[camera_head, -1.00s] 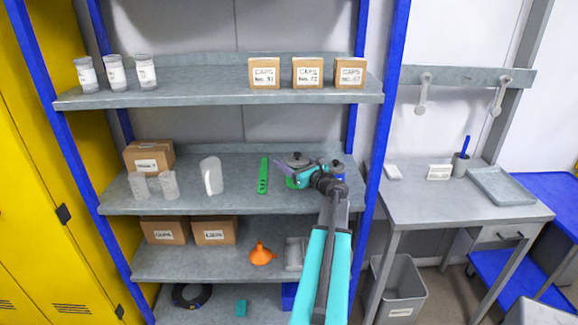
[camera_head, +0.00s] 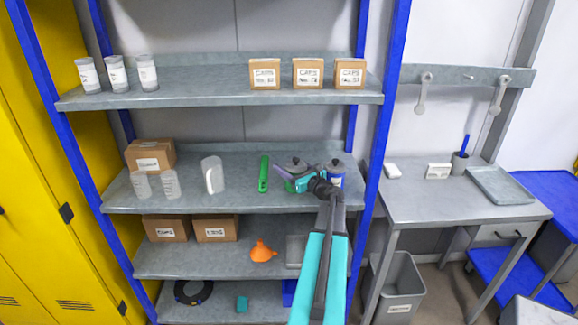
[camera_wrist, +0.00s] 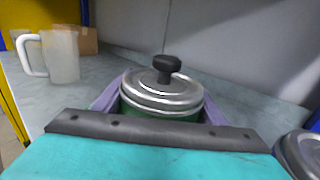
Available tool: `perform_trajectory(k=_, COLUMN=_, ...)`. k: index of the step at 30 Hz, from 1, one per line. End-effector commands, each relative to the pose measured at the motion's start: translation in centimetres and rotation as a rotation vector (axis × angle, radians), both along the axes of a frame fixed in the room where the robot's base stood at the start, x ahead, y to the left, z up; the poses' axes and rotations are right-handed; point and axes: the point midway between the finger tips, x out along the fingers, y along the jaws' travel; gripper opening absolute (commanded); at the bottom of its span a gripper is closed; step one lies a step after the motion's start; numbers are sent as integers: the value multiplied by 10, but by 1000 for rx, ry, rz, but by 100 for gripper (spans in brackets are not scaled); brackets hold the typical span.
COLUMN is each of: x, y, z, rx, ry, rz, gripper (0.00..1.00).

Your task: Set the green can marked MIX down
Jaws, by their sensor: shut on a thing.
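The green can (camera_wrist: 160,102), with a silver lid and black knob, stands upright between the fingers of my gripper (camera_wrist: 160,108) in the wrist view. My gripper is shut around its sides. In the head view the green can (camera_head: 294,165) is over the right part of the middle shelf (camera_head: 230,202), with my gripper (camera_head: 290,180) around it. My gripper hides most of the can there, and its marking does not show. I cannot tell whether its base touches the shelf.
A blue can (camera_head: 337,177) stands close on the right; its lid (camera_wrist: 302,152) edges into the wrist view. A green flat tool (camera_head: 264,174) and a white jug (camera_head: 212,175) are to the left. Bare shelf lies between them. The shelf above holds boxes (camera_head: 308,74).

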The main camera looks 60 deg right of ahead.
Motion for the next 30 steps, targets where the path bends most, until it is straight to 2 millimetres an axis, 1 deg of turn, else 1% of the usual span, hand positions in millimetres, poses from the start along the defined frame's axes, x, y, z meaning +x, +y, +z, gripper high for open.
perform_trajectory(k=4, x=0, y=0, z=-4, rx=-1, ry=-2, rz=0, gripper=29)
perform_trajectory(k=19, x=-1, y=-1, z=-7, rx=-1, ry=-2, rz=-1, gripper=29)
perform_trajectory(k=20, x=-1, y=-1, z=-7, rx=-1, ry=0, rz=-2, gripper=70)
perform_trajectory(k=22, x=-1, y=-1, z=-7, rx=0, ry=0, rz=-2, gripper=82)
perform_trajectory(k=23, x=-1, y=-1, z=-7, rx=0, ry=0, rz=-2, gripper=84)
perform_trajectory(k=30, x=-1, y=-1, z=-7, rx=0, ry=0, rz=-2, gripper=84)
